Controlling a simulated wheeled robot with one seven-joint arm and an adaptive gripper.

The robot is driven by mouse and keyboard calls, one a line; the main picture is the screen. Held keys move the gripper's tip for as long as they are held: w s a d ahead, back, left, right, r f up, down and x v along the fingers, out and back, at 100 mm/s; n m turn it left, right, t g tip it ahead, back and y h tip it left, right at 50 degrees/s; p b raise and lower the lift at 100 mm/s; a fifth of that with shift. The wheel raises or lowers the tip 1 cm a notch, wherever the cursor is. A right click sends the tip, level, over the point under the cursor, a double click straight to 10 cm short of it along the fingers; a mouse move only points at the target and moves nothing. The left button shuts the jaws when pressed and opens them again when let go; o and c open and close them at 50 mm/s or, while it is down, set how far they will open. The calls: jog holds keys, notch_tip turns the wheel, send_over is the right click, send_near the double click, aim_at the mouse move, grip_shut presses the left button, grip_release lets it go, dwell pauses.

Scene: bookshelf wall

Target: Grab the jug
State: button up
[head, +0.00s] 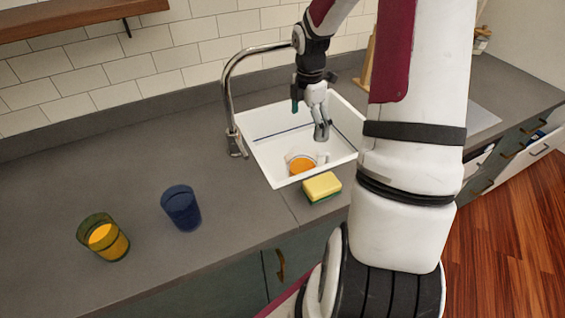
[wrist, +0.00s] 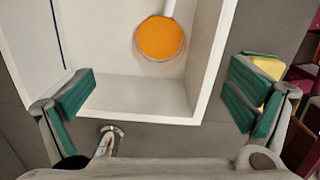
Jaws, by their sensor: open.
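The jug (head: 301,164) stands in the white sink near its front wall and holds something orange. A pale handle-like part shows on its right side. In the wrist view the jug (wrist: 161,39) shows from above as an orange disc near the top middle, with a pale part reaching up from it. My gripper (head: 310,112) is open and empty over the sink, above and behind the jug. In the wrist view the two green-padded fingers (wrist: 160,100) are spread wide, and the jug lies beyond them, apart from both.
The white sink (head: 262,154) has raised walls. A curved metal faucet (head: 229,100) stands at its left. A yellow-green sponge (head: 322,187) lies at its front edge. A blue cup (head: 182,208) and a yellow glass (head: 104,238) stand left on the grey counter.

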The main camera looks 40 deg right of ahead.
notch_tip(320, 180, down, 3)
jog(key=n, duration=0.1)
send_near(305, 161)
jog(key=shift+s+a+f+y, duration=0.15)
jog(key=shift+s+a, duration=0.35)
jog(key=shift+s, duration=0.05)
jog(key=shift+s+a+f+y, duration=0.15)
jog(key=shift+s+a, duration=0.4)
jog(key=shift+s+d+f, duration=0.1)
jog(key=shift+s+f, duration=0.05)
jog(key=shift+f, duration=2.9)
jog(key=c, duration=2)
jog(key=shift+r, duration=0.1)
